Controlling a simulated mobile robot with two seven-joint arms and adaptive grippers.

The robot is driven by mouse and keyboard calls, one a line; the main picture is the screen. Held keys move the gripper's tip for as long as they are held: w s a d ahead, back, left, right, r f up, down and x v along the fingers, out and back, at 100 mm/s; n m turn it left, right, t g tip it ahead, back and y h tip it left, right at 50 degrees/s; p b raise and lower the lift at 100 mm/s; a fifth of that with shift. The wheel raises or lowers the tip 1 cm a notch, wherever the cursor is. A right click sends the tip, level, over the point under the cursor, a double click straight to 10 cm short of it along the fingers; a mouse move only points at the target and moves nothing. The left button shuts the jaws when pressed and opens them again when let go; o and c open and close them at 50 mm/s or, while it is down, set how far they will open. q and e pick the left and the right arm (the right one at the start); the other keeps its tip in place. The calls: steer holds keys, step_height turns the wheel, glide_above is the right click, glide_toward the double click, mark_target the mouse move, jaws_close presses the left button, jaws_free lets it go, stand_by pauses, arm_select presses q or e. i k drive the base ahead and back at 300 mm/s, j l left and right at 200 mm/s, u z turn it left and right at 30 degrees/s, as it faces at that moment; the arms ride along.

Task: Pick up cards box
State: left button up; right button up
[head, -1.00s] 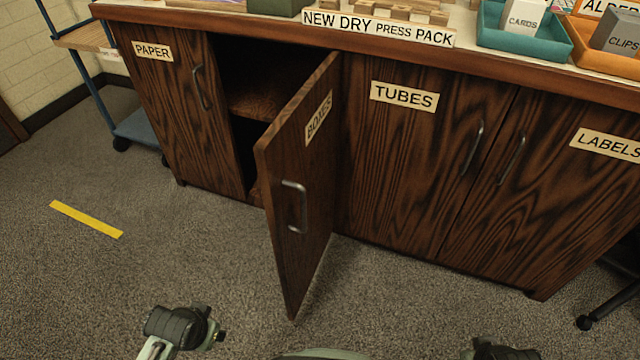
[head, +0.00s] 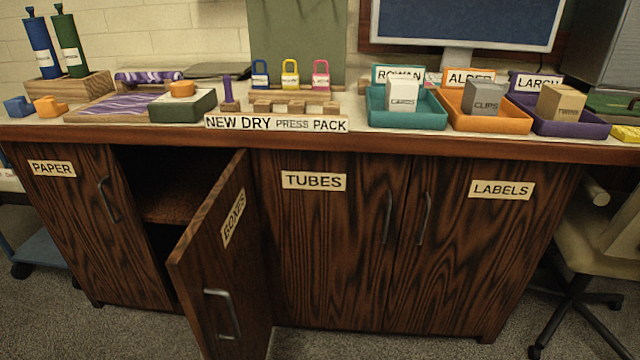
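Neither of my grippers shows in the head view now.
An orange tray (head: 489,123) holds the grey clips box (head: 483,97); a purple tray (head: 592,128) holds a tan box (head: 560,102). The BOXES door (head: 222,262) stands open into the floor space. Several padlocks and wooden blocks are left of the teal tray. An office chair (head: 590,240) stands at right.

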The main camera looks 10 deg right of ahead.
mark_target(401, 91)
steer(key=z, duration=0.7)
steer(key=i+z, duration=0.85)
steer(key=k, duration=0.1)
